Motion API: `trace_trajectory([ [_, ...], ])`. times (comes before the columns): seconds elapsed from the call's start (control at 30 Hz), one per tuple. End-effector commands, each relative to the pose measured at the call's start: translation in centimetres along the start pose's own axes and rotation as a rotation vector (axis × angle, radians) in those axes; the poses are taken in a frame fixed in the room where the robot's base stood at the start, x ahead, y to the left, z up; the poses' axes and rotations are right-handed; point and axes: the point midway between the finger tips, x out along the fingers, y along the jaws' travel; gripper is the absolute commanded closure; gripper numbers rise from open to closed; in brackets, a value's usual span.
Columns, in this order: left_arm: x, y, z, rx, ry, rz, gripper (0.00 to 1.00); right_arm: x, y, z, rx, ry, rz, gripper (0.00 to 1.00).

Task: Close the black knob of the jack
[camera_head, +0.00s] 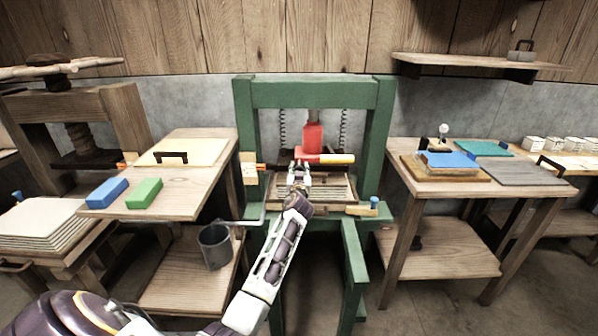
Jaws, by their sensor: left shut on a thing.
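The red jack (313,138) stands upright in the middle of the green press frame (243,120). A yellow-ended bar (337,159) sticks out to the right from the jack's lower part. My left gripper (299,167) reaches up from below to the front of the jack's base, just left of the bar. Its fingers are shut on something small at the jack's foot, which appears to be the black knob. The knob cannot be made out, as the fingers cover it. My right gripper is not in view.
A wooden table with blue (107,193) and green (144,193) blocks stands left of the press. Another table (394,180) with boards stands right. The press posts flank my arm closely.

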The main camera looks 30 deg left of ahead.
Motion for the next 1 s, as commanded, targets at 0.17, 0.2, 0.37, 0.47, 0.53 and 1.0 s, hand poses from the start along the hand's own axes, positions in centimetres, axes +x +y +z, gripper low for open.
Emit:
trace_trajectory([
  [0.17, 0.0, 0.1, 0.0, 0.074, 0.0, 0.001, 0.89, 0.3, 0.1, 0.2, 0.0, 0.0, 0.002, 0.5],
  [0.2, 0.0, 0.1, 0.0, 0.096, 0.0, 0.001, 0.89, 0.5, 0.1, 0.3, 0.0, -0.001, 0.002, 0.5],
  [0.37, 0.0, 0.1, -0.1, 0.207, 0.0, 0.001, 0.89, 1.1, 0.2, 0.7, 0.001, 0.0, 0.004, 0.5],
  [0.47, 0.0, 0.1, -0.1, 0.291, 0.0, 0.001, 0.89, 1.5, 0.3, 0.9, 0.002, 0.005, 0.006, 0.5],
  [0.53, 0.0, 0.2, -0.1, 0.353, 0.0, 0.001, 0.89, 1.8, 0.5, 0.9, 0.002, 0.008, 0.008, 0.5],
  [1.0, 0.0, 0.3, 0.0, 0.802, 0.0, 0.001, 0.89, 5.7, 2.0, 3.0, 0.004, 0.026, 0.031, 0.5],
])
